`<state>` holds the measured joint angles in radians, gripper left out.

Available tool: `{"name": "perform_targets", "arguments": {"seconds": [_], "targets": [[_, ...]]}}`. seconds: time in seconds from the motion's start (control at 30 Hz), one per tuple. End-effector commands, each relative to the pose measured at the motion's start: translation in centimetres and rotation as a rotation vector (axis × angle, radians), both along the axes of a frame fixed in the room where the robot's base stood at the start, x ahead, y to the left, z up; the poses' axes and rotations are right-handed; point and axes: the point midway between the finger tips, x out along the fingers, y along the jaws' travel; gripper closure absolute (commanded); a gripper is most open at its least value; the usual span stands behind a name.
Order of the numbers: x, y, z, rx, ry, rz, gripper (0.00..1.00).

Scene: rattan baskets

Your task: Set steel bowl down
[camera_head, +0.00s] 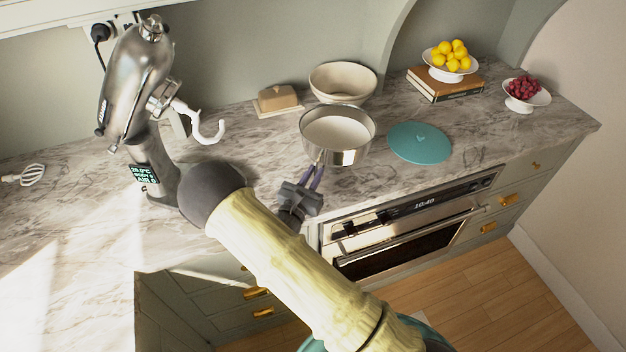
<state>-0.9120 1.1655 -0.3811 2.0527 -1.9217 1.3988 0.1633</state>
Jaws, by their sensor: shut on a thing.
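The steel bowl (345,156) is near the middle of the view, over the marble counter. It is upright, with a shiny outer wall and a pale inside. My gripper (318,166) is shut on the near left side of the bowl's rim. The fingers reach up to it from the front edge of the counter. I cannot tell whether the bowl's base touches the counter or is a little above it.
A cream bowl (343,80) stands close behind, with a butter dish (278,98) left of it. A teal round lid (420,142) lies to the right. A stand mixer (135,90) stands left. Lemons (450,52) and berries (524,88) sit far right. Bare counter (255,150) lies left of the bowl.

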Motion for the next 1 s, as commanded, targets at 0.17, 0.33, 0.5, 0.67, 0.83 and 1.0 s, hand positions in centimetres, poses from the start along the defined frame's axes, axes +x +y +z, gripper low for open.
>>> {"name": "perform_targets", "arguments": {"seconds": [0.17,0.33,0.5,0.67,0.83,1.0], "targets": [[0.1,0.0,-1.8,-0.003,-0.004,-0.001,1.0],[0.0,0.0,-2.2,-0.001,-0.006,-0.001,1.0],[0.0,0.0,-2.3,0.0,0.0,0.0,0.74],[0.0,0.0,-2.3,0.0,0.0,0.0,0.64],[0.0,0.0,-2.3,0.0,0.0,0.0,0.64],[-0.8,0.5,-2.6,0.0,0.0,0.001,0.64]]}}
